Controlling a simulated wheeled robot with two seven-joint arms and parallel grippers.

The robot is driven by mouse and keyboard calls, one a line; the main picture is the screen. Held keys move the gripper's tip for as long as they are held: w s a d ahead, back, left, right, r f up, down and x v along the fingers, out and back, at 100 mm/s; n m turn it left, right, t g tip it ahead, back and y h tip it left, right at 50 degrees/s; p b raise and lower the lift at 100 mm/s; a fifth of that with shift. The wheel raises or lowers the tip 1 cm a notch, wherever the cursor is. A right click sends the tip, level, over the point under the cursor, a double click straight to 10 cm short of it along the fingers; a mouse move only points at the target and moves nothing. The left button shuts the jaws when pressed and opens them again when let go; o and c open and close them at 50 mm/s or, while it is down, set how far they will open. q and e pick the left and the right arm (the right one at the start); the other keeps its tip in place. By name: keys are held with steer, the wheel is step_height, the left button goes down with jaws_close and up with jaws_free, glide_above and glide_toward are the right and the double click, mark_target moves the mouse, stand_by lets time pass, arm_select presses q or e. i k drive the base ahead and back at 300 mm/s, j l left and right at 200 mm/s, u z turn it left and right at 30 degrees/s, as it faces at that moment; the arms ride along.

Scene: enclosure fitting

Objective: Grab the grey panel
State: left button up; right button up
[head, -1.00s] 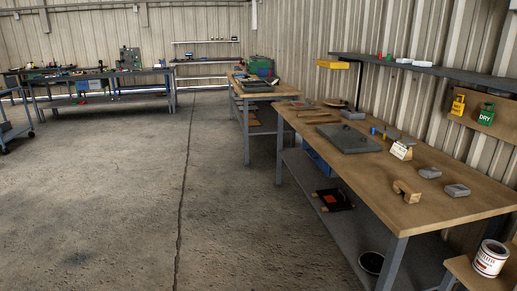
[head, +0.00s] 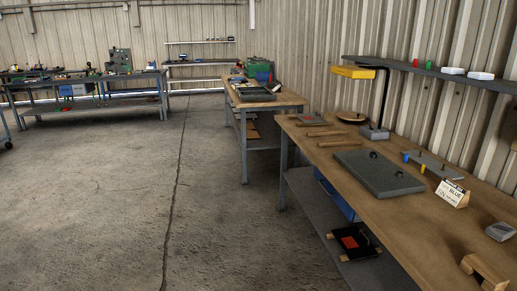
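A flat, dark grey panel (head: 372,178) lies on the wooden top of the near workbench (head: 320,170) at the right. It has two small dark knobs on its upper face. A smaller, lighter grey plate (head: 436,164) lies behind it to the right, with blue and yellow pegs at its near edge. Another similar panel (head: 254,97) lies on the farther bench. Neither of my grippers is in view.
A white sign block (head: 452,194), a grey block (head: 499,232) and a wooden arch (head: 484,270) stand on the near bench. Wooden strips (head: 342,142) lie beyond the panel. A yellow lamp (head: 353,72) overhangs the bench. The concrete floor (head: 225,220) left of it is clear.

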mark_target(307, 118)
steer(key=i, duration=1.4)
steer(key=i+j+z, duration=0.1)
steer(key=i+z, duration=0.4)
steer(key=i+j+z, duration=0.35)
steer(key=i+z, duration=0.15)
steer(key=i+j+z, duration=0.8)
steer(key=j+z, duration=0.15)
steer(key=j, duration=0.15)
